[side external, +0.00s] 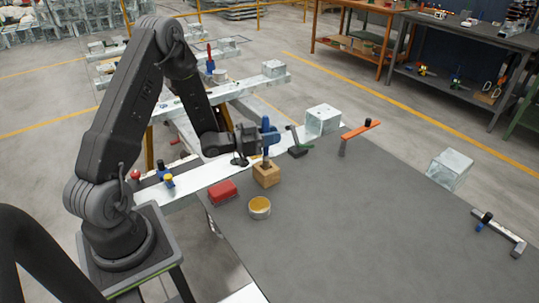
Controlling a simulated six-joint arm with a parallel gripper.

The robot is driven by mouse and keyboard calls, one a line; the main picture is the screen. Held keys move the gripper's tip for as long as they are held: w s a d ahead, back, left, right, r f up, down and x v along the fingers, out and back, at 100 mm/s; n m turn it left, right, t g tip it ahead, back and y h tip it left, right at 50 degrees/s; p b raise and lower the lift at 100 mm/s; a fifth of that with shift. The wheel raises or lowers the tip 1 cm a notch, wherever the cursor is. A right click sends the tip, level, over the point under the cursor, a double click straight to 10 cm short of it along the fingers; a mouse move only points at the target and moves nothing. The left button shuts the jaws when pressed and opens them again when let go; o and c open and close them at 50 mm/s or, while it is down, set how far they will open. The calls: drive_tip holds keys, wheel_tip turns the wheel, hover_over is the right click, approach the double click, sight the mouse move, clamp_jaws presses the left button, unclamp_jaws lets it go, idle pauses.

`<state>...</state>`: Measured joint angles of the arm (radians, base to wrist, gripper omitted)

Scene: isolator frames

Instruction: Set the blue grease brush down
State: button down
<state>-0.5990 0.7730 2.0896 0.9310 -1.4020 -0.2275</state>
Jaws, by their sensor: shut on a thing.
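The blue grease brush (266,128) is upright in my gripper (263,138), which is shut on it. The brush is at the left part of the grey table (360,220). Its lower end meets the top of a small wooden block (266,175). I cannot tell whether the brush sits in the block or just above it. A round tin with yellow contents (260,207) stands on the table in front of the block.
A red box-shaped thing (222,192) lies left of the tin. An orange-topped bar (361,131) stands farther right. The table's middle is clear.

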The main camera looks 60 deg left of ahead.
drive_tip(key=shift+f, duration=2.3)
drive_tip(key=c, duration=1)
unclamp_jaws()
drive_tip(key=shift+o, duration=0.2)
drive_tip(key=v, duration=1.2)
